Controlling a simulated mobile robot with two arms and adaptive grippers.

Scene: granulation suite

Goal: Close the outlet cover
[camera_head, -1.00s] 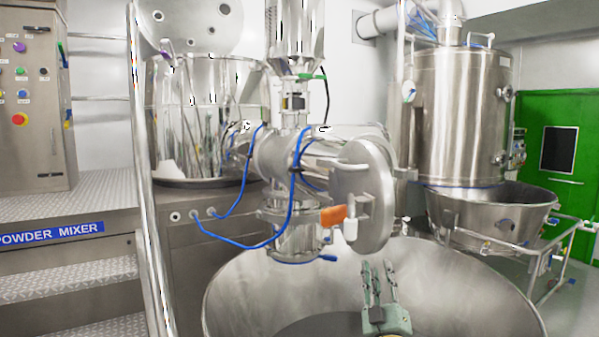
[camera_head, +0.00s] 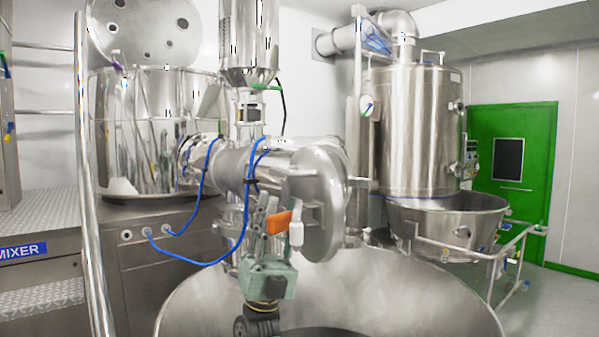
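The outlet cover (camera_head: 327,207) is a round metal disc at the end of the horizontal metal outlet pipe (camera_head: 232,172), in the middle of the head view. It stands upright, turned partly edge-on, and I cannot tell whether it touches the pipe rim. An orange handle (camera_head: 280,222) and a white knob (camera_head: 296,233) show at its left side. My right gripper (camera_head: 267,201) points up beside the orange handle, its fingers overlapping the handle's left end. Whether the fingers hold the handle is unclear. My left gripper is not in view.
A wide metal bowl (camera_head: 400,290) lies below the outlet. A blue hose (camera_head: 200,263) loops to the left of my gripper. A steel vessel (camera_head: 415,130) stands at right, a mixer tank (camera_head: 150,125) at left. Open floor (camera_head: 565,295) shows at far right.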

